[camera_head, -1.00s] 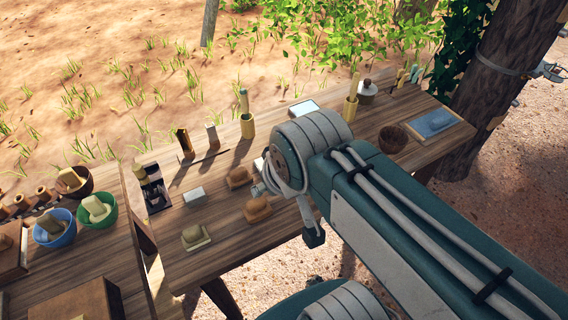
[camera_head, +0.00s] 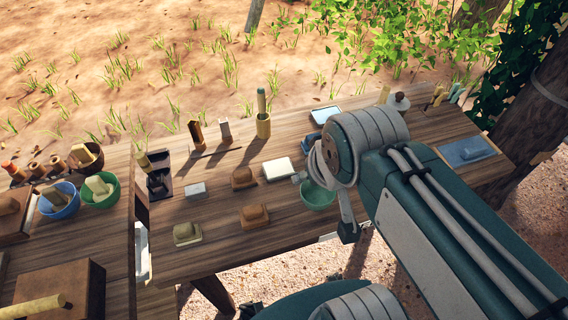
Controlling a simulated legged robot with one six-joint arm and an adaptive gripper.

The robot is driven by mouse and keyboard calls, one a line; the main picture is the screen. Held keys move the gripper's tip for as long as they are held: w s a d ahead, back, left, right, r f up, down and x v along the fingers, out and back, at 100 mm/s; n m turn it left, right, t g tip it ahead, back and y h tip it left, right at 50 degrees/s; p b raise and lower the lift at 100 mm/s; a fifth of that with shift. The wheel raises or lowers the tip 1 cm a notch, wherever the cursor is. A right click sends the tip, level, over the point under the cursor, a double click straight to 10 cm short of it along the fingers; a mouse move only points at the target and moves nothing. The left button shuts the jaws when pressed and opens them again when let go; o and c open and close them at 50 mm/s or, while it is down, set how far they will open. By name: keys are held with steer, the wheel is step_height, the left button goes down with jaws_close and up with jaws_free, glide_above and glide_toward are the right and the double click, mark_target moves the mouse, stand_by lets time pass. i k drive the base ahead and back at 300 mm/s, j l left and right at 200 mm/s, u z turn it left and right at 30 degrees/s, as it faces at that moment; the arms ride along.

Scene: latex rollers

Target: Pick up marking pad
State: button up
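I cannot tell for sure which object is the marking pad. A flat white-topped pad (camera_head: 279,168) lies mid-table, left of my arm. A pale blue-topped pad (camera_head: 323,115) lies farther back. My arm crosses the right half of the view, above the table's front edge. A dark-tipped part of my gripper (camera_head: 348,232) seems to hang below the arm's rounded joint. Its fingers cannot be made out, and no pad is visibly held.
A green bowl (camera_head: 317,195) sits just left of my arm. Brown blocks (camera_head: 244,178), a white block (camera_head: 195,190) and an upright cup (camera_head: 263,126) stand left of it. Blue (camera_head: 60,202) and green bowls stand far left. A tree trunk (camera_head: 540,110) rises at the right.

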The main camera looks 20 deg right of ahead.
mark_target(187, 233)
steer(key=u, duration=1.25)
